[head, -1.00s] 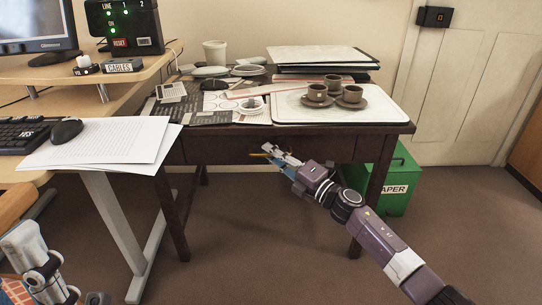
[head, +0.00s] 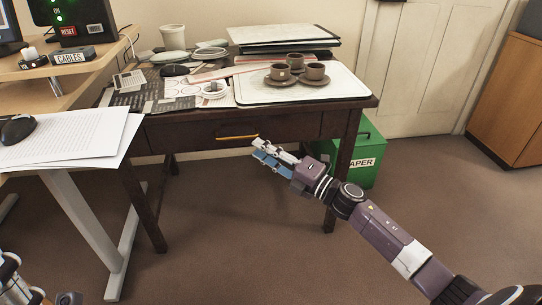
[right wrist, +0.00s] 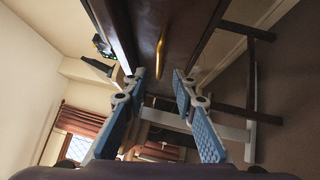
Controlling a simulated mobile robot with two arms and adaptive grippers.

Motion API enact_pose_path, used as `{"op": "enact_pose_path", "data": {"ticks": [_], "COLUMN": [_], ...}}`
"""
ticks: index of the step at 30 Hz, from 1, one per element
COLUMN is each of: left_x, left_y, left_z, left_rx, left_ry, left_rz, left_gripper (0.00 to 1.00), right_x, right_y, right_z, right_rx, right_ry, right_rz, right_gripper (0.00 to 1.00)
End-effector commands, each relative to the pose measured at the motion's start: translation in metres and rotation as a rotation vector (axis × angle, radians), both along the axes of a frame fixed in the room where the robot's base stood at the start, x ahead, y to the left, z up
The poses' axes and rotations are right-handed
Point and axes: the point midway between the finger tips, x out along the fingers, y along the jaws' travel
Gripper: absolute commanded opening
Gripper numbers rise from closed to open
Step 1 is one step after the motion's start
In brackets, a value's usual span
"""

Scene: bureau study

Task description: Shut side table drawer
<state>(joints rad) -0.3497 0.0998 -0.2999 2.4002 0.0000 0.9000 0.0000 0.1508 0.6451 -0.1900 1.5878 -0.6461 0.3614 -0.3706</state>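The side table (head: 352,97) is dark wood, with a drawer (head: 190,134) under its top. The drawer has a thin yellow handle (head: 237,137), which also shows in the right wrist view (right wrist: 159,52). I cannot tell how far the drawer front stands out from the frame. My right gripper (head: 257,148) is just in front of the drawer, by the handle's right end. In the right wrist view its blue-padded fingers (right wrist: 158,82) are apart and empty, with the handle beyond them. Part of my left gripper (head: 12,282) shows at the lower left corner; its fingertips are unclear.
Cups on saucers (head: 298,75) stand on a white board on the table, beside papers and a stack of folders (head: 285,36). A green paper bin (head: 366,160) stands behind the right leg. A desk (head: 40,172) with papers is at left. The floor in front is clear.

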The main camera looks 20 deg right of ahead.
Motion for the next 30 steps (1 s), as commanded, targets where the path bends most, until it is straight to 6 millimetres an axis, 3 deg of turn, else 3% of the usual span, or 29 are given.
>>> {"op": "enact_pose_path", "data": {"ticks": [9, 25, 28, 30], "left_x": [0.0, 0.0, 0.0, 0.0], "left_y": [0.0, 0.0, 0.0, 0.0], "left_z": [0.0, 0.0, 0.0, 0.0], "left_rx": [0.0, 0.0, 0.0, 0.0], "left_ry": [0.001, 0.001, 0.0, 0.0], "left_rz": [0.0, 0.0, 0.0, 0.0], "left_gripper": [0.4, 0.4, 0.4, 0.4], "right_x": [-0.024, -0.025, -0.031, -0.043], "right_y": [-0.014, -0.014, -0.001, 0.022], "right_z": [-0.004, -0.004, -0.001, 0.004], "right_rx": [-0.001, 0.0, 0.036, 0.102], "right_ry": [0.0, -0.001, 0.0, 0.002], "right_rz": [0.0, 0.001, 0.028, 0.078], "right_gripper": [0.26, 0.26, 0.26, 0.26]}}
